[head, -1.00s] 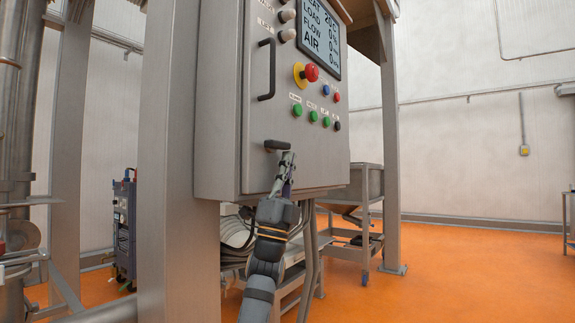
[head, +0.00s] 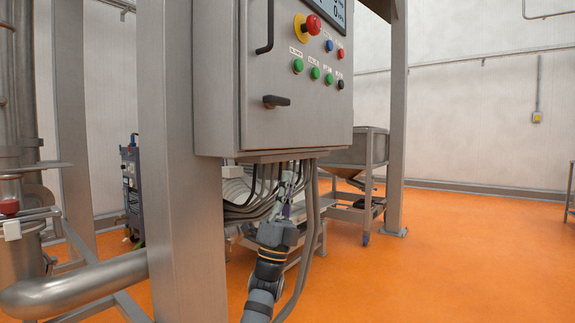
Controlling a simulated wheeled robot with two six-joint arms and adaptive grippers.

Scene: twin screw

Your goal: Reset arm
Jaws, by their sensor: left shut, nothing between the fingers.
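My left gripper (head: 286,190) is in the head view, below the control cabinet (head: 215,80), in front of the cables under it. It is shut and empty, pointing up, and apart from the cabinet's black latch handle (head: 276,101). My left arm comes up from the bottom of the picture. The cabinet door is closed against its frame. My right gripper is not in view.
A steel post (head: 180,170) stands left of the cabinet. Black and grey cables (head: 247,200) hang under it. A steel hopper cart (head: 357,150) stands behind to the right. A pipe (head: 85,287) runs low at the left. The orange floor (head: 470,255) at the right is clear.

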